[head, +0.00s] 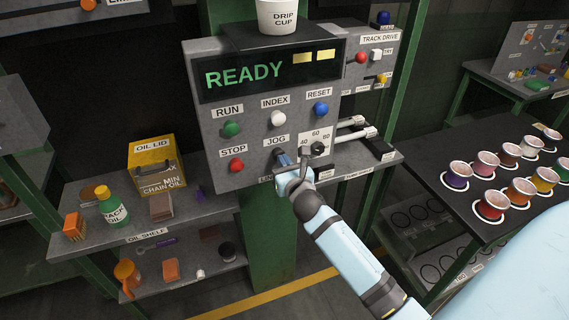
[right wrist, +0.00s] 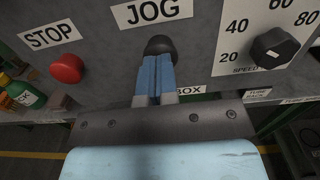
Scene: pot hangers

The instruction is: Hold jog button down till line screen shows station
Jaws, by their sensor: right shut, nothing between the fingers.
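The line screen (head: 270,74) reads READY in green, with two yellow blocks at its right end. The dark jog button (right wrist: 160,46) sits under the JOG label (right wrist: 151,11) in the right wrist view. My right gripper (head: 283,160) is shut and empty, its blue fingertips (right wrist: 157,62) at the button's lower face. They appear to touch it; how far the button is pressed in, I cannot tell. In the head view the gripper hides most of the button. My left gripper is not in view.
The red stop button (head: 236,165) is left of jog, and the speed knob (head: 318,148) is close on the right. Green, white and blue buttons sit above. A drip cup (head: 277,17) stands on top. A dark table (head: 440,160) with several coloured pots is at right.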

